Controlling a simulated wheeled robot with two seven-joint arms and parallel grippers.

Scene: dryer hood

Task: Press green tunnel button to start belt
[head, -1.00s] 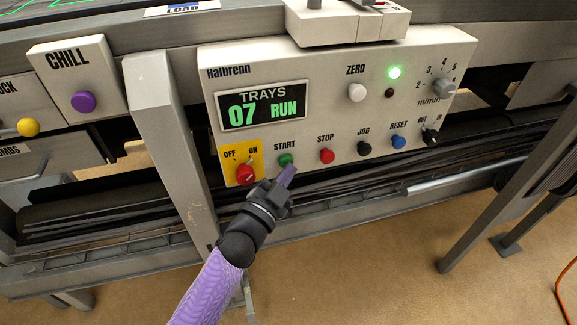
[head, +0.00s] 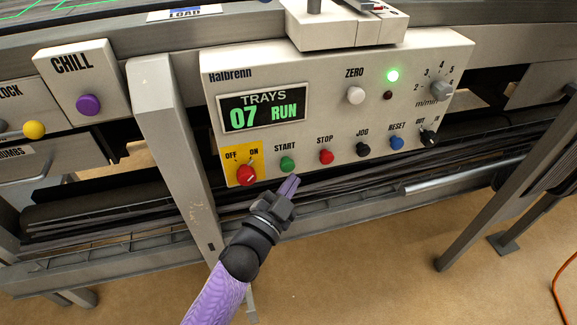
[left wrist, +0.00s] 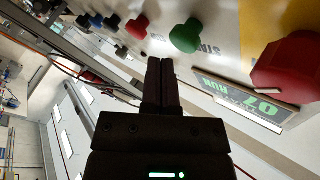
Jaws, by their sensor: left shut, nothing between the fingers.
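The green START button (head: 287,164) sits on the front of the light grey Halbrenn control panel (head: 330,65), between the red OFF/ON knob (head: 246,175) and the red STOP button (head: 326,157). My left gripper (head: 291,184) is shut and empty, just below the green button and apart from it in the picture. In the left wrist view the green button (left wrist: 186,36) shows beyond the shut fingertips (left wrist: 161,64), a little to their right. The display (head: 263,107) reads TRAYS 07 RUN and a green lamp (head: 393,76) is lit. My right gripper is not in view.
The black JOG (head: 363,149) and blue RESET (head: 396,143) buttons are further right in the row. A grey post (head: 170,140) stands left of the panel, with a purple CHILL button (head: 88,104) beyond it. A frame rail runs below the panel.

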